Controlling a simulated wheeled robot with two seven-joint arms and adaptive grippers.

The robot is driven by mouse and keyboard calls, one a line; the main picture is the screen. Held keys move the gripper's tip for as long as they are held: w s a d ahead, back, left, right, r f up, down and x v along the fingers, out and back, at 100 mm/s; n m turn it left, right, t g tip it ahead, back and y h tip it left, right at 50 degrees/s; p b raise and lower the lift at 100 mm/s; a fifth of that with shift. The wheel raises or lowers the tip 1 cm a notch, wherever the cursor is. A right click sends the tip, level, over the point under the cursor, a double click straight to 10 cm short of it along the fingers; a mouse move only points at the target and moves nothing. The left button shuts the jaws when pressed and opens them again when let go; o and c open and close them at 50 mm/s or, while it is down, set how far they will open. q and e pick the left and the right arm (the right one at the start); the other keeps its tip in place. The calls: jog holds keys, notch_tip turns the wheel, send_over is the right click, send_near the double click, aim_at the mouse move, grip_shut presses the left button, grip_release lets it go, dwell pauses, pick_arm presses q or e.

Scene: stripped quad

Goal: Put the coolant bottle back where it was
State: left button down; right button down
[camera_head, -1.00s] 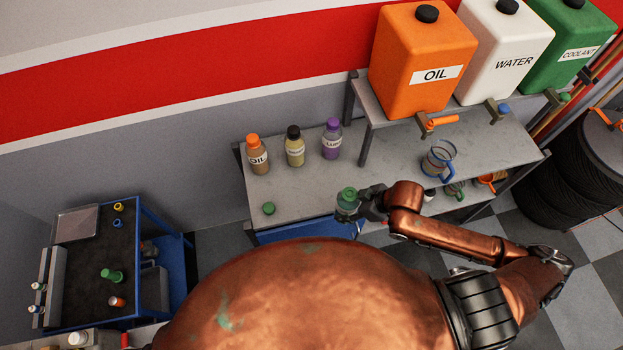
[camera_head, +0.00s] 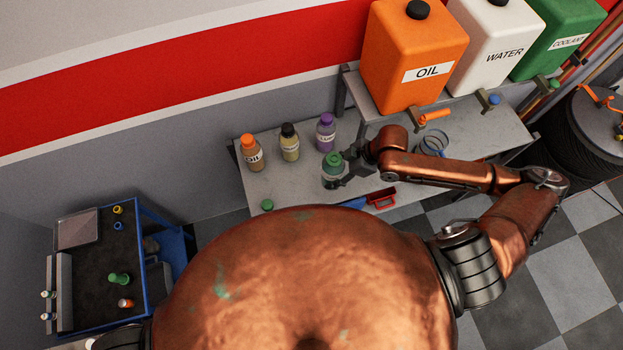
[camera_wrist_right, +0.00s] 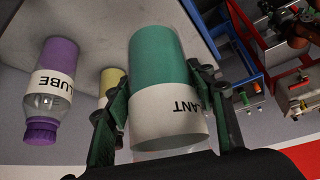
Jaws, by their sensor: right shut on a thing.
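The coolant bottle (camera_head: 332,166), green with a white label, is in my right gripper (camera_head: 347,174) over the bench, just in front of the purple lube bottle (camera_head: 325,132). In the right wrist view the fingers (camera_wrist_right: 160,110) are closed on both sides of the coolant bottle (camera_wrist_right: 160,70), whose label reads in part "LANT". I cannot tell whether its base touches the bench. The oil bottle (camera_head: 251,153) with an orange cap and a bottle with a black cap (camera_head: 289,142) stand left of the lube bottle. My left gripper is not in view.
A small green cap (camera_head: 267,205) lies at the bench's front left. The bench top (camera_head: 300,184) is clear left of the coolant bottle. A raised shelf with orange oil (camera_head: 415,60), white water (camera_head: 495,50) and green coolant (camera_head: 560,40) tanks stands behind right. A clear jug (camera_head: 434,143) is partly hidden by my arm.

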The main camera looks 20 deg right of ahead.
jog(key=x, duration=0.4)
jog(key=w+p+x, duration=0.1)
jog(key=x, duration=0.6)
jog(key=shift+w+a+p, duration=0.25)
jog(key=shift+a+p, duration=0.1)
jog(key=shift+p, duration=0.05)
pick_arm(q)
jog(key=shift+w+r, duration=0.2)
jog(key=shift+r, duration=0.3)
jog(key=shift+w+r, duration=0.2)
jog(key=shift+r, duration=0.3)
pick_arm(e)
jog(key=shift+f, duration=0.3)
jog(key=shift+f, duration=0.15)
jog(key=c, duration=1.3)
grip_release()
jog(key=o, duration=0.4)
pick_arm(q)
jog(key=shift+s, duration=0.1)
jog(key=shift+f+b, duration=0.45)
jog(key=shift+b, duration=0.05)
pick_arm(e)
jog(key=v, duration=1.2)
